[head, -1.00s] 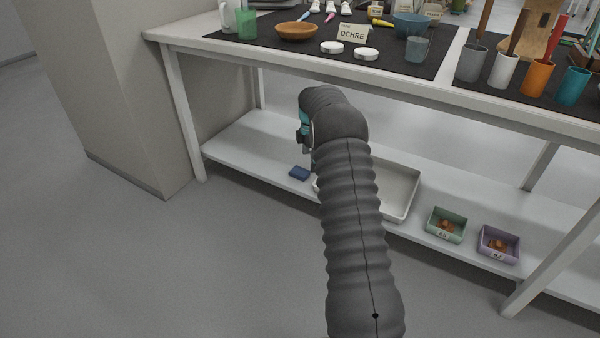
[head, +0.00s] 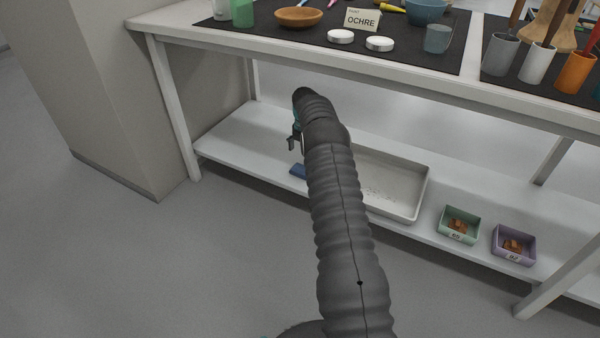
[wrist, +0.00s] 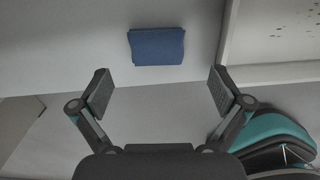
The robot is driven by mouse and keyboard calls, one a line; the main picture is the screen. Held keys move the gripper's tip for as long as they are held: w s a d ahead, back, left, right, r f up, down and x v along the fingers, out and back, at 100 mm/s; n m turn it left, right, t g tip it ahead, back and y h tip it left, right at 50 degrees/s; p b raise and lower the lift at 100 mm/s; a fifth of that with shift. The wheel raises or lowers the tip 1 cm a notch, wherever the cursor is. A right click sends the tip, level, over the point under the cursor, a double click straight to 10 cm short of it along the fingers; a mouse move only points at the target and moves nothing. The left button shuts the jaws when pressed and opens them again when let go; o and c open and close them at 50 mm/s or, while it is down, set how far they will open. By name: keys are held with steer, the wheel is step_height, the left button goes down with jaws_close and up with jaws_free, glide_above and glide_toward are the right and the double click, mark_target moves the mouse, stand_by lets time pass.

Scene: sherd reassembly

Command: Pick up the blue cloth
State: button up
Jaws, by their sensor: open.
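The blue cloth (wrist: 157,46) is a small folded rectangle lying on the white lower shelf. In the head view the cloth (head: 298,171) is partly hidden by my arm. My gripper (wrist: 160,92) is open and empty in the wrist view, its two fingers spread wider than the cloth. The cloth appears beyond the fingertips, roughly midway between them, and is not touched. In the head view my gripper (head: 293,142) shows only in part, above the shelf near the cloth.
A white tray (head: 421,188) with specks in it lies on the shelf right of the cloth. Farther right are a green bin (head: 458,237) and a purple bin (head: 513,257) holding brown pieces. The worktop (head: 300,44) overhangs the shelf. A shelf post (head: 175,110) stands to the left.

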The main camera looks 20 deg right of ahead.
mark_target(301, 169)
step_height(301, 169, down, 2)
steer(key=shift+f, duration=0.25)
steer(key=shift+a+f+b, duration=0.15)
steer(key=shift+a+f, duration=0.05)
steer(key=shift+f, duration=0.65)
steer(key=shift+a+f+b, duration=0.2)
steer(key=shift+a+f, duration=0.05)
steer(key=shift+f, duration=0.65)
steer(key=shift+a+f+b, duration=0.15)
steer(key=shift+a+f, duration=0.05)
steer(key=shift+f, duration=0.65)
steer(key=c, duration=0.9)
